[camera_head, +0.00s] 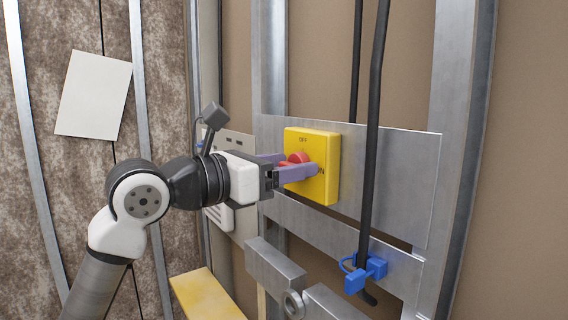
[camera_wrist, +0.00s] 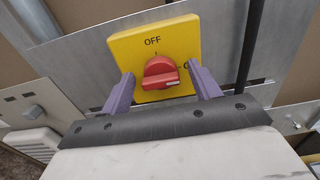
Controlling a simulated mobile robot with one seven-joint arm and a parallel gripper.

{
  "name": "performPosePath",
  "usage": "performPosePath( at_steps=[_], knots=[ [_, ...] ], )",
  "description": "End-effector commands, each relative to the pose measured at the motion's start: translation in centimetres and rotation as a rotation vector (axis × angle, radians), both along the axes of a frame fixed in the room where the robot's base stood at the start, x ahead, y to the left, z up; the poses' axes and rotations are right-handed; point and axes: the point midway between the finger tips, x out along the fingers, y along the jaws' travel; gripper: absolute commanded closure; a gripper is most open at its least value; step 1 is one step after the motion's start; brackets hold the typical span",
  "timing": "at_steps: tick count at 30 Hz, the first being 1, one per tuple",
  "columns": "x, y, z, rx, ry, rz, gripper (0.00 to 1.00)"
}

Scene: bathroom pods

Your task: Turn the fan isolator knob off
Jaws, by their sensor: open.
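The fan isolator is a yellow square box (camera_head: 326,160) on a grey metal plate, with a red knob (camera_head: 299,157) on its face. In the wrist view the yellow plate (camera_wrist: 185,42) reads OFF at the top, and a partly covered label is on the right. My gripper (camera_head: 292,168) is at the box face. In the wrist view its purple fingers (camera_wrist: 161,87) stand open, one on each side of the knob, with gaps visible.
Black cables (camera_head: 372,130) hang just right of the box, with a blue clip (camera_head: 366,274) low down. Metal studs (camera_head: 462,130) frame the wall. A grey bracket (camera_head: 276,264) sits below, and a yellow board (camera_head: 205,296) lies lower left. A white panel with vents (camera_head: 219,216) is behind my wrist.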

Motion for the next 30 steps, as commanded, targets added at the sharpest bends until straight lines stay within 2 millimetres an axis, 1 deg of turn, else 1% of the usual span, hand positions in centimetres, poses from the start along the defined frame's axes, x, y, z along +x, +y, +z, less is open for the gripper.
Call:
performPosePath(
  at_steps=[1,2,11,12,22,30],
  knots=[
    [-0.01,0.01,0.00,0.000,0.000,0.000,0.38],
    [-0.01,0.02,0.00,0.000,0.000,0.000,0.42],
    [-0.02,0.04,0.01,0.000,0.000,0.000,0.81],
    [-0.02,0.04,0.02,0.000,0.000,0.000,0.83],
    [0.01,0.08,-0.08,-0.033,0.046,0.002,0.83],
    [0.07,0.16,-0.21,-0.142,0.196,0.003,0.83]
  ],
)
